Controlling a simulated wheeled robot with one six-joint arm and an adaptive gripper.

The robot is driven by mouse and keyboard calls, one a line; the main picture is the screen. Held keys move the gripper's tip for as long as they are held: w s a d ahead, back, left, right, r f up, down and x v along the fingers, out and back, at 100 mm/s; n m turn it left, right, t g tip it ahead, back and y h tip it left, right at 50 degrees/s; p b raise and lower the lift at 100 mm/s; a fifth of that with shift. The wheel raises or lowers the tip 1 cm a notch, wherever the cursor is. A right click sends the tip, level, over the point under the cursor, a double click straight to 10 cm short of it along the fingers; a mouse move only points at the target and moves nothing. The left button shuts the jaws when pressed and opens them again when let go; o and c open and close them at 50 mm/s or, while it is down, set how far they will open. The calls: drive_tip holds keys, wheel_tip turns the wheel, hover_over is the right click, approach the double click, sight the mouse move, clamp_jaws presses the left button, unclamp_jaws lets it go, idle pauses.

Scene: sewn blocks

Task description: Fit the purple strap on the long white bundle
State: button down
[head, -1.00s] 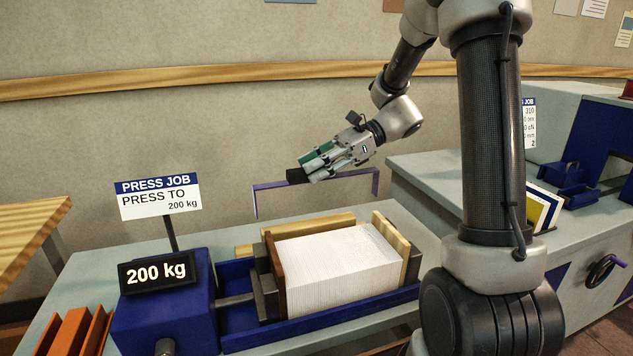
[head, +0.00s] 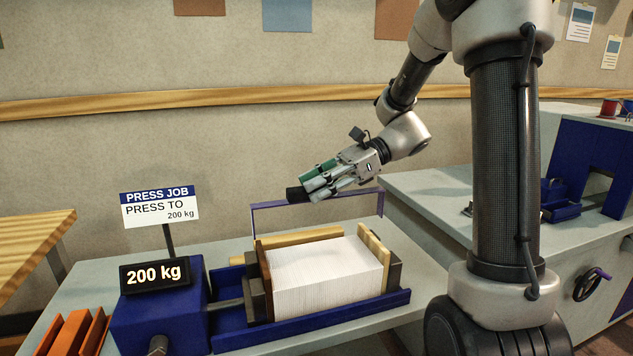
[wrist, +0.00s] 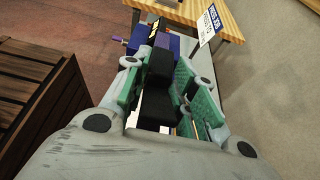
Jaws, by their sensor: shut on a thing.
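The long white bundle (head: 325,277) is a stack of thin white sheets lying in the blue press, between a dark brown board on the left and pale wooden boards on the right. The purple strap (head: 270,204) is a thin U-shaped band with its open side down. My gripper (head: 300,193) is shut on the strap's black grip block, which also shows between the green finger pads in the wrist view (wrist: 158,75). The strap hangs above and seemingly behind the bundle, its legs pointing down. I cannot tell whether the legs' ends overlap the bundle in depth.
The blue press trough (head: 320,318) sits on a grey bench. A 200 kg display (head: 156,273) and a press-job sign (head: 160,207) stand left. Orange-brown boards (head: 75,332) lie at front left. A wooden crate (wrist: 40,105) shows in the wrist view.

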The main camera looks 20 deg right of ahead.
drive_tip(key=shift+f, duration=6.1)
drive_tip(key=shift+f, duration=0.2)
drive_tip(key=c, duration=1.1)
unclamp_jaws()
drive_tip(key=v, duration=1.2)
